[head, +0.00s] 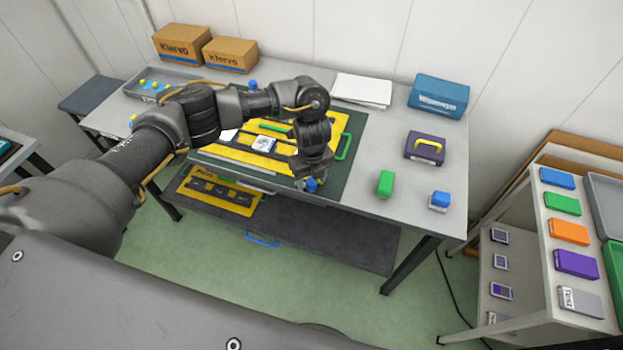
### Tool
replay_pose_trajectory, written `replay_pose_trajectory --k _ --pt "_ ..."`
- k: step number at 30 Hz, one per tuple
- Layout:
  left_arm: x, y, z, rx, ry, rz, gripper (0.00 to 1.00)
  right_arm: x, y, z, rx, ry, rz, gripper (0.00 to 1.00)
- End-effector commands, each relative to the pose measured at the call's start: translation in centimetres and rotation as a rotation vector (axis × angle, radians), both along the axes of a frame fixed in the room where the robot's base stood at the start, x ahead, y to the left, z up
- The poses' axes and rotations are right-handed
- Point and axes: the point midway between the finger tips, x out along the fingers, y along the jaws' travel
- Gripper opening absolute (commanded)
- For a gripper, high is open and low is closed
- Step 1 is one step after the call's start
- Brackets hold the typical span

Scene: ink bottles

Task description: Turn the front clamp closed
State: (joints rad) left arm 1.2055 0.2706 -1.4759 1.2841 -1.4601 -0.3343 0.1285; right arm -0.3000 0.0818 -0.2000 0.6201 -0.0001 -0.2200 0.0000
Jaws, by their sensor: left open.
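My left gripper (312,176) points down at the front edge of the dark green mat (350,160) on the table. It is open. A blue knob (311,185), which looks like the front clamp, shows right at its fingertips. I cannot tell whether the fingers touch it or stand around it, and the clamp's body is mostly hidden. A yellow and black fixture (232,154) lies on the mat with a small white piece (264,144) on it. Another blue knob (252,85) stands at the back, partly behind my arm. My right gripper is not in view.
A green block (385,184), a blue-topped bottle (439,201) and a purple case with a yellow handle (425,147) stand on the table's right. Boxes (230,54) stand at the back left. A shelf (545,240) with coloured boxes is at right.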

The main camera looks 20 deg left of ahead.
Motion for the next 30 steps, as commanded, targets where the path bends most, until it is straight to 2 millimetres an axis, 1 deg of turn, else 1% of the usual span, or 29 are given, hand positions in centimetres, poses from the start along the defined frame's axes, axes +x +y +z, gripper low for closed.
replay_pose_trajectory --k 8,18,25,30 --pt "0.02 0.01 -0.11 0.001 -0.001 0.0 0.52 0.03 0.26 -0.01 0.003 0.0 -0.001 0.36" --pt "0.02 0.01 -0.1 0.001 -0.001 0.0 0.08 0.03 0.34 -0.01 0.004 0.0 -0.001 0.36" --pt "0.02 0.01 -0.15 0.0 -0.001 -0.018 0.08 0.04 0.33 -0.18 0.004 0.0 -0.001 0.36" --pt "0.03 0.03 -0.27 0.001 -0.001 -0.083 0.08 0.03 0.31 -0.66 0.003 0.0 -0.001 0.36"
